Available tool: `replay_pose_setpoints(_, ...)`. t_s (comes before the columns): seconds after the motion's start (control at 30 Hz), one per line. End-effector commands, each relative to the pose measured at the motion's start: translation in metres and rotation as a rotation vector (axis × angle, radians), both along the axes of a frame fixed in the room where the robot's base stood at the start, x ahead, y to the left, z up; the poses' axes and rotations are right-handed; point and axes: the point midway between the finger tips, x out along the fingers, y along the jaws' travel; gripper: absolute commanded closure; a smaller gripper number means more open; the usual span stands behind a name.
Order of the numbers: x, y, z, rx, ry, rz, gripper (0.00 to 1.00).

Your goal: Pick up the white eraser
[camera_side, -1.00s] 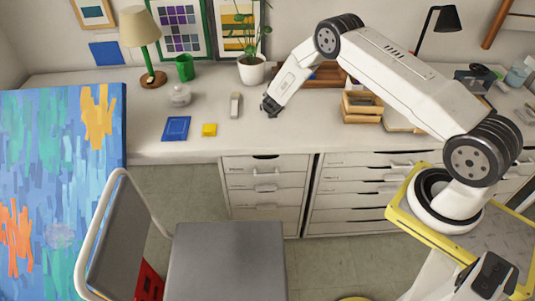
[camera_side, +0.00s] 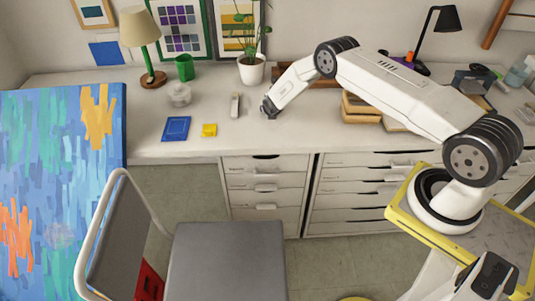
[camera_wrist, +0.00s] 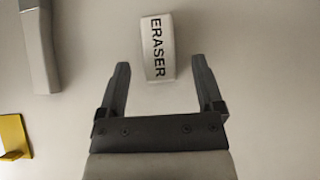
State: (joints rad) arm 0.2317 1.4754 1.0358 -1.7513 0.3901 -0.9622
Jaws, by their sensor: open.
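The white eraser (camera_wrist: 157,47), with the black word ERASER along it, lies on the pale desktop in the wrist view. It sits ahead of my gripper (camera_wrist: 160,66). Its near end reaches between the lines of the two dark fingertips, with a gap on either side. My gripper is open and empty. In the side view, my gripper (camera_side: 269,109) is low over the desk, right of a grey-white bar (camera_side: 235,105). I cannot make out the eraser there; the gripper may hide it. The height of the fingers above the desk is hard to tell.
The grey-white bar also shows at the wrist view's upper left (camera_wrist: 38,45). A yellow block (camera_side: 209,130) and blue book-like item (camera_side: 176,129) lie left of the gripper. A plant pot (camera_side: 251,71) stands behind; a wooden crate (camera_side: 362,106) is right.

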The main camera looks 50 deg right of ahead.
Motion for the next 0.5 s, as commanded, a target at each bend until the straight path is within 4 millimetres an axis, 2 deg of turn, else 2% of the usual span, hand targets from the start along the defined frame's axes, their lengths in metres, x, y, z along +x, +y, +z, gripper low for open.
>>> replay_pose_setpoints(0.5,0.0046,-0.0047,-0.0070,0.001,0.000,0.001,0.15)
